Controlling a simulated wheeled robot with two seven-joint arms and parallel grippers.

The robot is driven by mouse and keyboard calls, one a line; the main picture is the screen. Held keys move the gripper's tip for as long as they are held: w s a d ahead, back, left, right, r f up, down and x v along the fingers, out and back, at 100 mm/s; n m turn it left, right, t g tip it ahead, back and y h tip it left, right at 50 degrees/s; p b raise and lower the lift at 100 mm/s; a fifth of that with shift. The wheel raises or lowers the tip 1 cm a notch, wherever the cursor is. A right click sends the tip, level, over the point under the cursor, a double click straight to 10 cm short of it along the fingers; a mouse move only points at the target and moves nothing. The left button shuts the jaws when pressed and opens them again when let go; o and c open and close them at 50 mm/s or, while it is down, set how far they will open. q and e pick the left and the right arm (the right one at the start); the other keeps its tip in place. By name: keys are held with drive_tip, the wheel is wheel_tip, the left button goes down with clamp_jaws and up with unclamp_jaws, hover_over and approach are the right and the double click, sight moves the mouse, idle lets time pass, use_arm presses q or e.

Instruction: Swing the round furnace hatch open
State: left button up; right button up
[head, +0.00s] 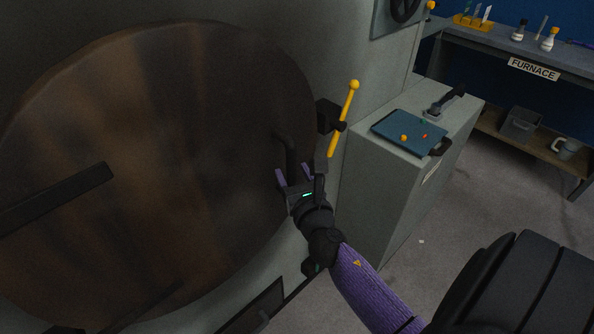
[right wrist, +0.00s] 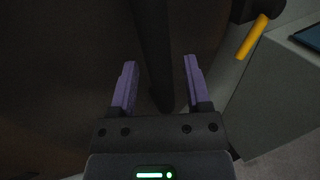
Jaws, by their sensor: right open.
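The round furnace hatch (head: 160,150) is a large brown, rust-stained disc filling the left of the head view. It appears closed against the grey furnace wall. A dark bar handle (head: 289,150) stands at its right edge. A yellow lever with a ball end (head: 346,115) sits on a black latch to the right of the hatch. My right gripper (head: 294,174) is open at the handle's lower end. In the right wrist view the handle (right wrist: 154,50) runs between the purple fingers of the gripper (right wrist: 158,68), with gaps on both sides. My left gripper is out of view.
A grey cabinet (head: 375,200) with a blue tray-like board (head: 395,128) stands just right of my right arm. A workbench labelled FURNACE (head: 534,69) is at the far right. Open floor (head: 490,200) lies between them.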

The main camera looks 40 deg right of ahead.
drive_tip(key=shift+w+d, duration=0.15)
drive_tip(key=shift+w, duration=0.25)
drive_tip(key=shift+c, duration=0.3)
drive_tip(key=shift+w+d+f, duration=0.15)
drive_tip(key=shift+w, duration=0.05)
drive_tip(key=shift+c, duration=1.1)
drive_tip(key=shift+s+a+r, duration=0.2)
drive_tip(key=shift+s, duration=0.2)
drive_tip(key=c, duration=0.5)
drive_tip(key=shift+w, duration=0.1)
clamp_jaws()
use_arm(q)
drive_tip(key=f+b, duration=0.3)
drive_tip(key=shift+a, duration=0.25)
use_arm(e)
drive_tip(key=d+v, duration=0.2)
drive_tip(key=v, duration=1)
drive_tip(key=shift+s, duration=0.55)
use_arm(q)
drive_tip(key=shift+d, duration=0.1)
